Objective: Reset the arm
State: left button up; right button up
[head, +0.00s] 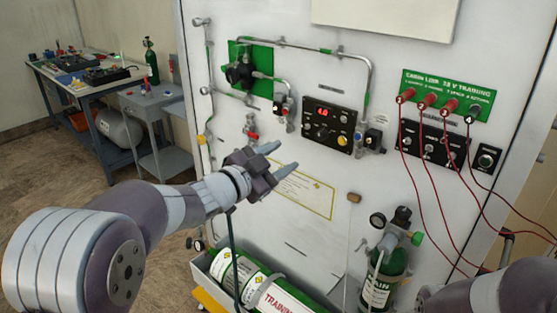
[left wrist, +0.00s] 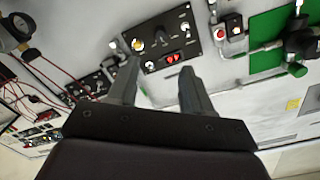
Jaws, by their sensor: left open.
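My left arm comes in from the left in the head view, and its gripper (head: 280,157) is in front of the white trainer panel. Its two fingers are apart with nothing between them. The left wrist view shows the same open gripper (left wrist: 158,88), with the black control box (left wrist: 172,58) beyond the fingertips. In the head view this control box (head: 331,125) has a red display and sits up and to the right of the gripper. My right arm shows only in part at the lower right, and its gripper is out of view.
A green regulator plate (head: 238,55) with piping is on the panel's upper left. A green terminal strip (head: 450,88) with red leads hanging down is on the right. Green cylinders (head: 257,285) lie in a tray below, and another cylinder (head: 385,265) stands upright. A workbench (head: 75,85) is at back left.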

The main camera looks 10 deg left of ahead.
pick_arm(q)
jog(key=s+a+f+n+g+y, duration=0.35)
jog(key=a+f+n+y, duration=0.2)
jog(key=f, duration=0.25)
jog(key=s+a+f+n+g+y, duration=0.2)
jog(key=s+a+f+n+y, duration=0.2)
jog(key=a+f, duration=0.3)
jog(key=s+d+f+n+g+p, duration=0.1)
jog(key=s+f+n+g, duration=0.1)
jog(key=s, duration=0.7)
jog(key=s+f+n+g+p, duration=0.2)
jog(key=s+f+g, duration=0.2)
jog(key=s, duration=0.6)
jog(key=shift+s+d+g, duration=0.25)
jog(key=shift+d+g, duration=0.15)
jog(key=shift+g, duration=0.35)
jog(key=shift+f+y, duration=0.1)
jog(key=shift+y, duration=0.15)
